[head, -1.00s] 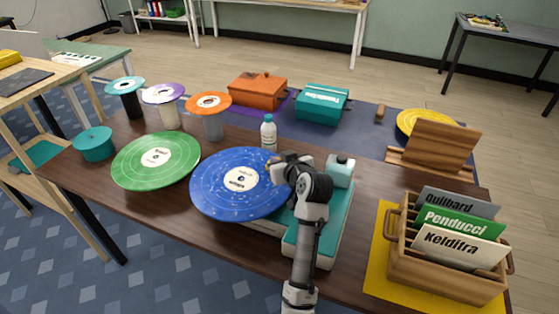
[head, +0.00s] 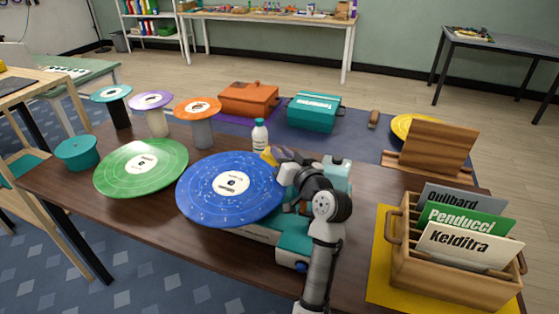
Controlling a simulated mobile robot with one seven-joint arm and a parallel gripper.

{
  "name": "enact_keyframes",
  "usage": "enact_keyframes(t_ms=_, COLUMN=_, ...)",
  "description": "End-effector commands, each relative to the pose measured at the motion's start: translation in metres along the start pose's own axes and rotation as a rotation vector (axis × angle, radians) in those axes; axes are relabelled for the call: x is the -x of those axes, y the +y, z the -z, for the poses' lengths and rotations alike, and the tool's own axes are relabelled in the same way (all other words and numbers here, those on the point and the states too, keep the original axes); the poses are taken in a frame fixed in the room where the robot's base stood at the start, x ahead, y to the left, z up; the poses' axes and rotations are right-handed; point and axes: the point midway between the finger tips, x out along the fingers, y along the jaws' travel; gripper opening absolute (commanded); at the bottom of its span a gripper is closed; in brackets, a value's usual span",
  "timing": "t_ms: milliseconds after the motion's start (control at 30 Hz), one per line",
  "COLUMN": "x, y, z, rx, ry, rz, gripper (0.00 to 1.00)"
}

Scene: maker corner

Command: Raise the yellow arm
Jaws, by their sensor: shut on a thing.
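The teal and white record player (head: 292,250) stands on the dark table with a blue record (head: 225,190) on it. A small part of the yellow arm (head: 269,152) shows at the record's far right edge, beside my gripper. My gripper (head: 280,160) is shut on the yellow arm. My own wrist hides most of the yellow arm and the gripper's fingertips, so the exact grasp point and the arm's full tilt cannot be seen.
A white bottle (head: 259,136) stands just behind the blue record. A green record (head: 141,168) lies to the left. A wooden crate of labelled sleeves (head: 450,272) stands on the right. An upright wooden stand (head: 432,146) is behind it.

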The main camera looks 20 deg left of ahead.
Motion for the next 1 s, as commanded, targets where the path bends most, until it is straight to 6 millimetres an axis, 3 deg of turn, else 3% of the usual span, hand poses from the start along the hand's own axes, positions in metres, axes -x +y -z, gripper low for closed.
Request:
enact_keyframes(t_ms=433, x=0.0010, y=0.0004, z=0.0004, rx=-0.011, ry=0.009, rz=0.004, gripper=0.00)
enact_keyframes(t_ms=467, x=0.0010, y=0.0004, z=0.0004, rx=-0.011, ry=0.009, rz=0.004, gripper=0.19)
enact_keyframes(t_ms=600, x=0.0009, y=0.0004, z=0.0005, rx=-0.010, ry=0.009, rz=0.004, gripper=0.37)
enact_keyframes(t_ms=1000, x=0.0074, y=0.0015, z=-0.0003, rx=-0.010, ry=0.010, rz=0.003, gripper=0.39)
